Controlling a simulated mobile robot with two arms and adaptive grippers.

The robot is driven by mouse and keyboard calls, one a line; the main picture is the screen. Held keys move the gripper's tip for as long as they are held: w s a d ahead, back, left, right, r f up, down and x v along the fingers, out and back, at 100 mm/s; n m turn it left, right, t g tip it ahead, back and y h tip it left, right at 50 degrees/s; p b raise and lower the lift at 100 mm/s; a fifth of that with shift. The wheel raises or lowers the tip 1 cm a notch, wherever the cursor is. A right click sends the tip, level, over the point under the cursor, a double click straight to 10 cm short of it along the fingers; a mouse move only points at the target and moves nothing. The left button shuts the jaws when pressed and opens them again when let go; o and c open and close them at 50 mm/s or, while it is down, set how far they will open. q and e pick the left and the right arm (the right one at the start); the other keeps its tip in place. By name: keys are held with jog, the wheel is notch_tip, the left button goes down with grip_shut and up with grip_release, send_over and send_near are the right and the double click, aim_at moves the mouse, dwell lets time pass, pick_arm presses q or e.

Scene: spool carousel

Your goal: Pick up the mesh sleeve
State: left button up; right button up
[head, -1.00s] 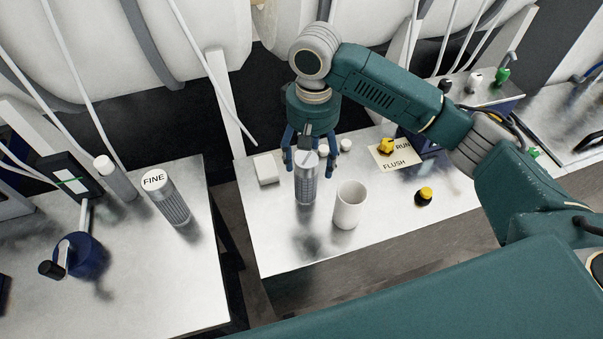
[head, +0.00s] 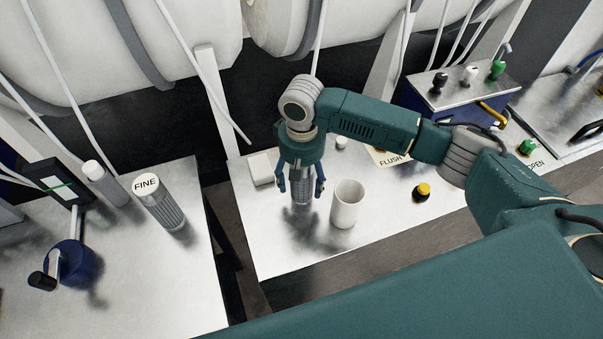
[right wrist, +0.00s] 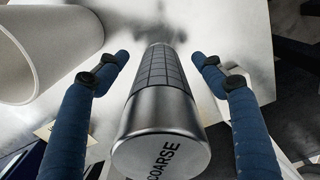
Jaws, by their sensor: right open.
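A metal mesh sleeve (head: 301,190) stands upright on the middle steel table. In the right wrist view its cap reads COARSE and its mesh body (right wrist: 162,75) runs between my fingers. My right gripper (head: 301,187) is over it from above, with one blue finger on each side. The right wrist view shows the fingers (right wrist: 160,58) open, with gaps between them and the sleeve. The gripper hides the sleeve's top in the head view. A similar mesh cylinder marked FINE (head: 166,209) stands on the left table. My left gripper is not in view.
A white cup (head: 347,206) stands close to the right of the gripper; it also shows in the right wrist view (right wrist: 35,50). A white block (head: 261,169) lies to the left. A black and yellow knob (head: 421,193) is farther right. The table front is clear.

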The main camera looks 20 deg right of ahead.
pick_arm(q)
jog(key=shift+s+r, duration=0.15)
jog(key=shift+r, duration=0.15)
pick_arm(e)
jog(key=shift+s+f, duration=0.1)
jog(key=shift+f, duration=0.95)
jog(key=c, duration=1.3)
jog(key=shift+r, duration=0.15)
jog(key=shift+r, duration=0.55)
pick_arm(q)
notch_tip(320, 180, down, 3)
jog(key=b, duration=0.2)
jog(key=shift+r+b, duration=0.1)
jog(key=shift+b, duration=0.3)
pick_arm(e)
notch_tip(320, 180, up, 19)
jog(key=shift+f, duration=0.15)
jog(key=shift+f, duration=0.1)
